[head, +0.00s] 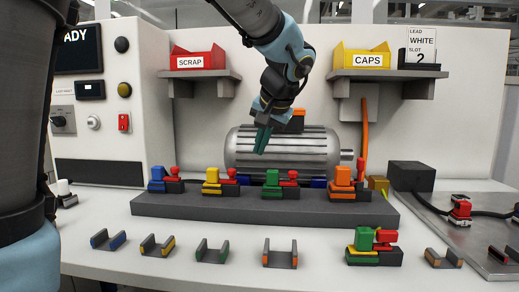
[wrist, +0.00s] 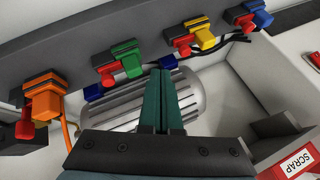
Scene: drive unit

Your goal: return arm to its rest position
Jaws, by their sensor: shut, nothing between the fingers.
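My arm reaches in from the top of the head view. My gripper (head: 262,140) hangs in front of the silver ribbed motor (head: 245,160), above the dark connector rail (head: 230,205). In the wrist view my gripper (wrist: 162,75) shows two teal fingers side by side, closed together with nothing between them. Its tips appear near the rail with the green and red connectors (wrist: 120,60). The fingers hide part of the motor (wrist: 195,100).
Red SCRAP bin (head: 198,59) and yellow CAPS bin (head: 362,60) stand on wall shelves beside my arm. Connectors in several colours line the rail. Small clips (head: 212,252) and a green-and-red connector (head: 372,245) sit on the front table. A control cabinet (head: 97,100) stands left.

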